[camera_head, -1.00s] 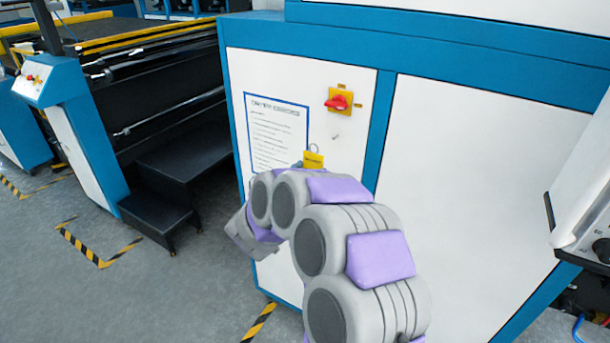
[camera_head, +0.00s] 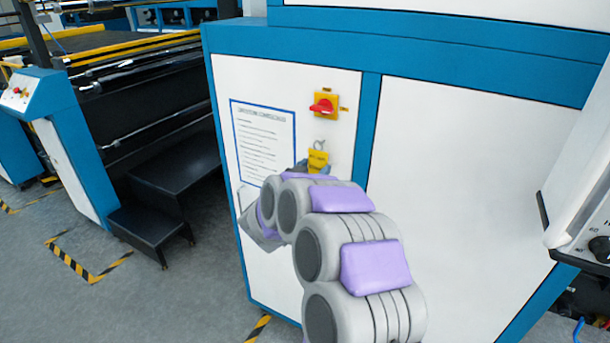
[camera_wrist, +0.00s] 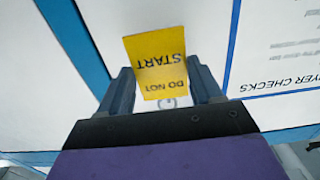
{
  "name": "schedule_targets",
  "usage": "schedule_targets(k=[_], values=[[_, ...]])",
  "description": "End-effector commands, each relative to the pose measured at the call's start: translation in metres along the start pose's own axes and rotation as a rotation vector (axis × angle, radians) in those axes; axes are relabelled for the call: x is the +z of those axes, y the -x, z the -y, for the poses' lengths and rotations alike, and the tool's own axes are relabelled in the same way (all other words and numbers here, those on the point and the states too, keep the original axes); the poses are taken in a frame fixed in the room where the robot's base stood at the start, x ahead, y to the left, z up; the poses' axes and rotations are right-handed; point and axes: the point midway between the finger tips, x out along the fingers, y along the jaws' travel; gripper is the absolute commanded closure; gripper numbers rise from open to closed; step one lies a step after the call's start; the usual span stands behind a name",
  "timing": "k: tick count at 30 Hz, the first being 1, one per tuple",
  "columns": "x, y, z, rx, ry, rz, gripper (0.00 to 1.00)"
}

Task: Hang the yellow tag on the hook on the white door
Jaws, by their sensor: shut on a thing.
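The yellow tag (camera_head: 318,160) is in front of the white door (camera_head: 345,90), below the red switch, with a small metal ring at its top. In the head view the ring overlaps the hook (camera_head: 321,142); I cannot tell whether it is around the hook or in front of it. In the wrist view the tag (camera_wrist: 158,50) reads "DO NOT START" upside down and sits between the two fingers of my gripper (camera_wrist: 158,72), which is shut on it. The ring shows past the tag's lower edge there. My arm hides most of the gripper in the head view.
A red rotary switch on a yellow plate (camera_head: 324,105) sticks out just above the hook. A blue-framed checklist (camera_head: 262,135) is on the door to the left. Black steps (camera_head: 152,232) stand left of the cabinet. A white machine part (camera_head: 580,205) juts in at the right.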

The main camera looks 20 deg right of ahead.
Motion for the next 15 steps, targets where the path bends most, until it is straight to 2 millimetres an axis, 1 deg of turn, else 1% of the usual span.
schedule_targets(k=[2, 3, 10, 15], values=[[0.001, -0.003, 0.001, 0.001, 0.000, -0.003, 0.64], [0.001, -0.004, 0.002, 0.001, 0.000, -0.005, 0.68], [0.002, -0.012, 0.005, 0.004, 0.003, -0.009, 0.69], [0.005, -0.022, 0.004, 0.002, 0.005, -0.004, 0.69]])
